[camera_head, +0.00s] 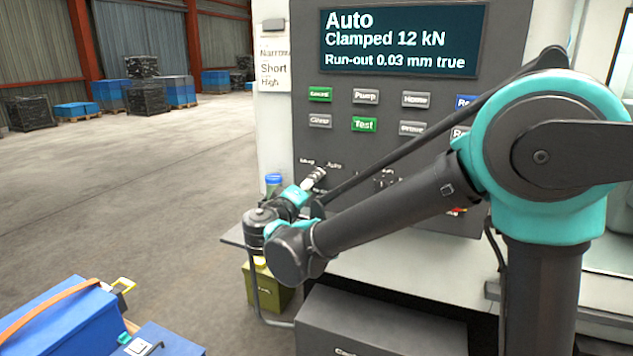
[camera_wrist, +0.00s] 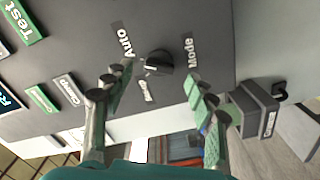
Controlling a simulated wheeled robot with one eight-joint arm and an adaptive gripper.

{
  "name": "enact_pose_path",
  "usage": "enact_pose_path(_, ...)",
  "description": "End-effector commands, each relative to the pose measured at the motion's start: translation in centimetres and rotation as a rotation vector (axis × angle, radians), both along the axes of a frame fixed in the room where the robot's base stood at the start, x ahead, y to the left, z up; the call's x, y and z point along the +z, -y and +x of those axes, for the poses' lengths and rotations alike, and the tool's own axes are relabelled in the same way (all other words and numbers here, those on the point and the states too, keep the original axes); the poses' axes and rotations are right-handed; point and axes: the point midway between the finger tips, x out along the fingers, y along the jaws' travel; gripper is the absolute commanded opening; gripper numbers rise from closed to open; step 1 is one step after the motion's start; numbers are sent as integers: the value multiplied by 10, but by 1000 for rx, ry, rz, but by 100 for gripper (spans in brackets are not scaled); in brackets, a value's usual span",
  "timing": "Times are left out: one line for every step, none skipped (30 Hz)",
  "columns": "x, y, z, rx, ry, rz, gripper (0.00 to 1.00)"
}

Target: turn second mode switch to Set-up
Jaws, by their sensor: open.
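A black rotary switch (camera_wrist: 158,62) sits on the grey control panel in the wrist view. Labels around it read Auto (camera_wrist: 125,40) and Mode (camera_wrist: 190,52); a third small label below it is too small to read surely. My gripper (camera_wrist: 156,79) is open, with a finger on each side of the switch and no clear contact. In the head view my gripper (camera_head: 315,182) is at the panel's lower left, by the Mode and Auto labels, and hides the switch there. The display (camera_head: 400,40) reads Auto, Clamped 12 kN.
Several push buttons (camera_head: 365,97) fill the panel above; Test (camera_head: 364,125) is green. Another dial (camera_head: 387,180) is partly behind my arm. A grey box (camera_wrist: 255,108) lies near the right finger. A yellow-green container (camera_head: 268,285) and blue case (camera_head: 60,315) are below.

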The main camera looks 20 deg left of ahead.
Motion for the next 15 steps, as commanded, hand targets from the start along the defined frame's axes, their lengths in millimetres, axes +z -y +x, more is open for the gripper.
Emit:
enact_pose_path(0, 2, 9, -4, 0, 0, 57)
enact_pose_path(0, 2, 14, -2, 0, 0, 57)
enact_pose_path(0, 2, 19, -3, -1, 0, 57)
enact_pose_path(0, 3, 22, -4, 0, 0, 57)
enact_pose_path(0, 3, 25, -2, 0, 0, 57)
enact_pose_path(0, 3, 29, -1, 0, 0, 57)
enact_pose_path(0, 3, 31, -1, 0, 0, 57)
enact_pose_path(0, 3, 33, -1, 0, 0, 57)
enact_pose_path(0, 3, 35, -1, 0, 0, 57)
enact_pose_path(0, 3, 36, -1, 0, 0, 57)
enact_pose_path(0, 3, 36, -1, 0, 0, 57)
enact_pose_path(0, 3, 37, -1, 0, 0, 57)
enact_pose_path(0, 3, 37, -1, 0, 0, 57)
enact_pose_path(0, 3, 37, -1, 0, 0, 57)
enact_pose_path(0, 3, 37, -1, 0, 0, 57)
